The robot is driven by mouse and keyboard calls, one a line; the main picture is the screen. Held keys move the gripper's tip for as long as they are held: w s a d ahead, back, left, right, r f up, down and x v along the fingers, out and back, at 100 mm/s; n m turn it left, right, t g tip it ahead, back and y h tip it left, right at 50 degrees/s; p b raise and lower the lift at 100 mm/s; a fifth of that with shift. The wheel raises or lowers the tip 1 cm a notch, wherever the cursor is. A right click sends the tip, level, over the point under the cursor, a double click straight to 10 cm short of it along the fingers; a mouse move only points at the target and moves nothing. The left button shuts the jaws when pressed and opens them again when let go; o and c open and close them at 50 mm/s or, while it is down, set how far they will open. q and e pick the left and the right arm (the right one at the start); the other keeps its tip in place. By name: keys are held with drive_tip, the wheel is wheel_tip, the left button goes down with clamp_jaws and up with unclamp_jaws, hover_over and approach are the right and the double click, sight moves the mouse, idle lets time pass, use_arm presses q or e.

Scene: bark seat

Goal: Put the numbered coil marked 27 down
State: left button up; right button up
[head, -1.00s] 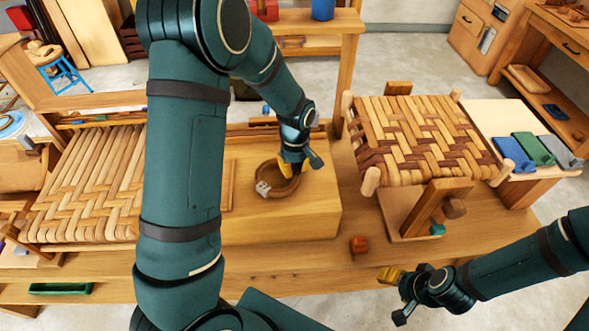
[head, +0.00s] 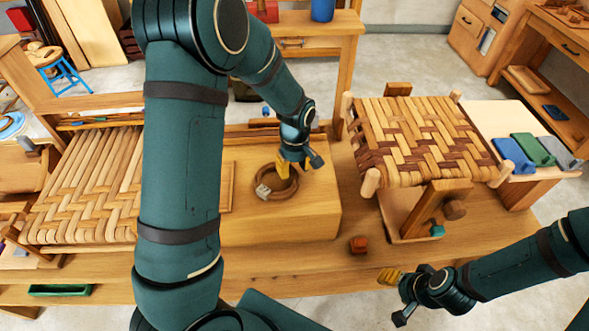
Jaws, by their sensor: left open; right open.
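The coil (head: 284,193) is a brown ring with a pale tag (head: 263,192) on its left side; the number is too small to read. It lies flat on the wooden block (head: 300,222) in the middle of the bench. My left gripper (head: 284,172) is open, with its yellow fingertips over the far part of the ring; I cannot tell whether they touch it. My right gripper (head: 390,277) is open and empty in front of the bench's front edge, far from the coil.
A woven seat frame (head: 85,185) stands at left, and a woven stool (head: 425,135) at right. A small red-brown block (head: 358,244) lies near the front edge. Blue, green and grey pieces (head: 538,150) lie on a pale board at far right. The block's front top is clear.

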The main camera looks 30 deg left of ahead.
use_arm(q)
wheel_tip(320, 180, up, 11)
drive_tip(key=p, duration=0.1)
use_arm(e)
drive_tip(key=shift+w+r, duration=0.2)
drive_tip(key=shift+r, duration=0.55)
use_arm(q)
drive_tip(key=shift+d+f, duration=0.1)
